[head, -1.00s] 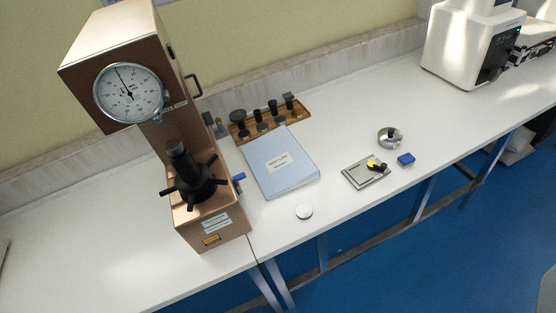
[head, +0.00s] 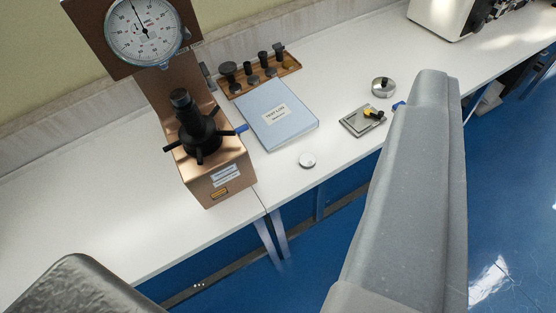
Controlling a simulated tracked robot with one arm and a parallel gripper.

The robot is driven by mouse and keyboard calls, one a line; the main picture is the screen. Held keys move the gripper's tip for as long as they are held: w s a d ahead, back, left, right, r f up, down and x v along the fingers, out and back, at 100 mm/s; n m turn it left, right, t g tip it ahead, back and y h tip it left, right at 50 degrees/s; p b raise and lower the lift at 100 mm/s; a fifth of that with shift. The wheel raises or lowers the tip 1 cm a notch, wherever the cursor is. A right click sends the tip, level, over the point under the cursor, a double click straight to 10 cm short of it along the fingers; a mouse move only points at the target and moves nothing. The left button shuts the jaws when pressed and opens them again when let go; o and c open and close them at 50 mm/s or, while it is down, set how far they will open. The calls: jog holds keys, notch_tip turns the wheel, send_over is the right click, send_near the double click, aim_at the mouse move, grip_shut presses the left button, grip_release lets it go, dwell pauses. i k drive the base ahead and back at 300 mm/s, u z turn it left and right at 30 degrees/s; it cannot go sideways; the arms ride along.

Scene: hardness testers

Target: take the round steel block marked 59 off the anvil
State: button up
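The hardness tester (head: 205,185) stands at the left of the bench, copper-brown, with a round dial (head: 143,32). Its black anvil (head: 181,98) tops a dark post above a spoked handwheel (head: 200,135). I cannot make out a separate steel block on the anvil; its top looks dark. My gripper cannot be made out. A grey part, likely my arm, crosses the right side, and a dark rounded part fills the lower left corner.
A blue test log (head: 277,114) lies right of the tester. Behind it is a wooden tray (head: 292,66) of black-topped pieces. A flat plate (head: 352,124) with a yellow-black item and a round metal dish (head: 383,88) lie farther right. A white machine (head: 436,14) stands at the back right.

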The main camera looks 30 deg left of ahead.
aim_at(307, 160)
jog(key=u, duration=0.15)
jog(key=i, duration=1)
jog(key=z, duration=0.05)
